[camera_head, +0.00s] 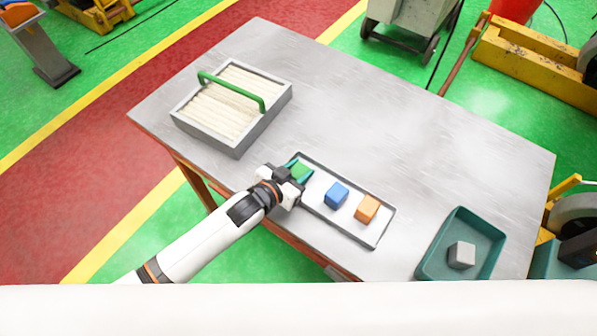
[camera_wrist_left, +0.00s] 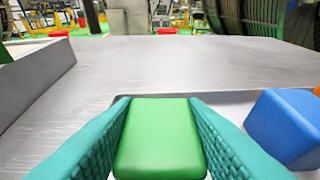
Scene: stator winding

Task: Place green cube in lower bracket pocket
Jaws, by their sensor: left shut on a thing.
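The green cube (camera_head: 300,170) is at the left end of a shallow white tray with a dark rim (camera_head: 345,235). My left gripper (camera_head: 297,172) is shut on it. In the left wrist view the green cube (camera_wrist_left: 160,138) sits between the two teal fingers of my left gripper (camera_wrist_left: 160,130). Whether the cube still touches the tray floor I cannot tell. A grey box with cream slats (camera_head: 235,145) and a green handle (camera_head: 232,90) stands at the table's left; I cannot tell whether it has a bracket pocket. My right gripper is not in view.
A blue cube (camera_head: 336,195) and an orange cube (camera_head: 367,209) lie in the same tray, right of my gripper. A teal bin (camera_head: 432,262) with a grey cube (camera_head: 461,255) stands at the right. The table's back and middle (camera_head: 400,130) are clear.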

